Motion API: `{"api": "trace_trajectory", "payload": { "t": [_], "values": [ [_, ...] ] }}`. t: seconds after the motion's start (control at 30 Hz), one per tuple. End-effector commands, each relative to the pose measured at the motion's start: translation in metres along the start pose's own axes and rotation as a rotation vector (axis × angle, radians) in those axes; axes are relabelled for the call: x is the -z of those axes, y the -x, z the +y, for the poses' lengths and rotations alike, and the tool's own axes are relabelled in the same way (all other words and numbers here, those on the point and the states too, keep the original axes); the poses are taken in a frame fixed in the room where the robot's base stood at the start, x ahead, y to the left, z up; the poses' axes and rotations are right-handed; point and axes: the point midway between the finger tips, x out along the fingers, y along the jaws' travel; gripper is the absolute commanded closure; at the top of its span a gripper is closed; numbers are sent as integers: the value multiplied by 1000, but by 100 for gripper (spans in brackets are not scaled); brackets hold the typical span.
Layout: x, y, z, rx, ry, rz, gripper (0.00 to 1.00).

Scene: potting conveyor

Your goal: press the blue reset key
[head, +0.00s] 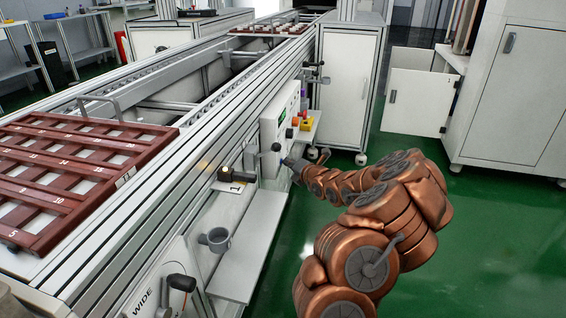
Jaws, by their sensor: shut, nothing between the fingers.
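A white control box (272,133) with a small green display (282,116) is mounted on the side of the conveyor frame. A small blue spot on its face, which looks like the blue key (289,133), sits below and right of the display. My copper arm reaches in from the lower right. My gripper (284,161) is small in the view, shut and empty, at the lower part of the box, below the blue key. It appears apart from the key, but I cannot tell its distance from the panel.
A red knob (295,121) and a yellow block (306,124) sit right of the box. A lever fixture (236,175) and a grey cup holder (215,239) are nearer along the frame. A brown numbered tray (150,150) lies on the conveyor. Green floor is clear at right.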

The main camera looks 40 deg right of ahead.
Motion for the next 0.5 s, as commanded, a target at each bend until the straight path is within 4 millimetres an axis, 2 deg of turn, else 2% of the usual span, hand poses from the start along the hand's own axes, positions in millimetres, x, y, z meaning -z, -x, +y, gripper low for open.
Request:
{"api": "trace_trajectory", "payload": {
  "t": [0.5],
  "values": [
    [-6, 6, -1, -1, -1, -1, 100]
  ]
}}
